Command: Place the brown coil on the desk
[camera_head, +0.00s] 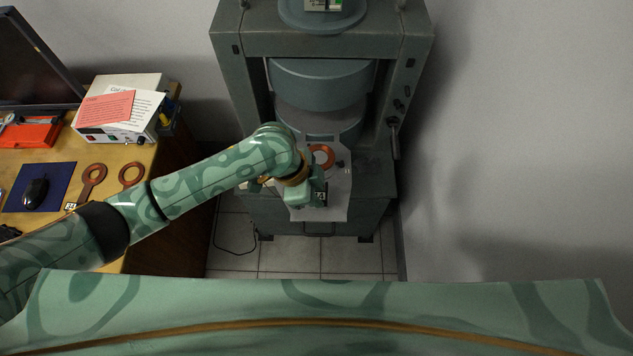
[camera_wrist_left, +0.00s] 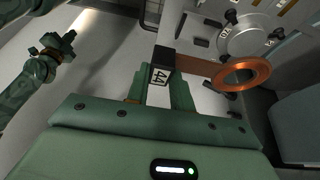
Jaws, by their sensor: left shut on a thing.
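A copper-brown coil (camera_head: 321,157), a ring with a flat handle, is just in front of the magnet's gap, over a white sheet. In the left wrist view the ring (camera_wrist_left: 240,75) extends to the right of the fingers. My left gripper (camera_head: 320,190) is shut on the handle end, which bears a black block with a "44" tag. The wooden desk (camera_head: 128,155) stands at the left, well away from the coil. My right gripper (camera_wrist_left: 68,42) appears small at the left of the wrist view; its jaws are unclear.
A large grey magnet frame (camera_head: 412,45) surrounds the gap, with knobs on its right side. The desk holds another coil with a handle (camera_head: 92,178), a copper ring (camera_head: 131,173), a mouse (camera_head: 36,192) on a blue mat, a white instrument box (camera_head: 107,131) and a monitor.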

